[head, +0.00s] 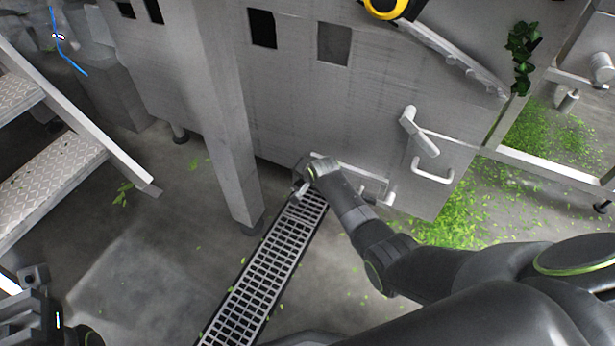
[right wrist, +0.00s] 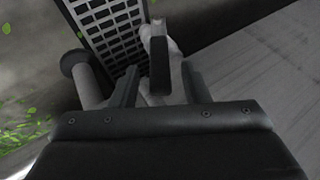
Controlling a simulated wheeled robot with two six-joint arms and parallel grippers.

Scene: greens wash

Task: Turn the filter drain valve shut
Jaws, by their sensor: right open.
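The drain valve's lever (right wrist: 159,66) shows in the right wrist view as a pale arm with a dark grip, standing out from a pale pipe with a round end (right wrist: 78,66). My right gripper (right wrist: 161,84) is open, with one finger on each side of the lever. I cannot tell whether either finger touches it. In the head view my right gripper (head: 303,180) is low at the machine's lower edge, over the drain grating; a small pale bit of the valve (head: 301,191) shows there, the rest hidden by my arm. My left gripper (head: 38,300) is at the lower left, away from the valve.
A floor drain grating (head: 262,270) runs below the valve. A grey post (head: 232,150) stands just left of it. The panel bears a lever handle (head: 420,133) and a pull handle (head: 432,172). Metal steps (head: 50,165) are at left; leaf scraps litter the floor.

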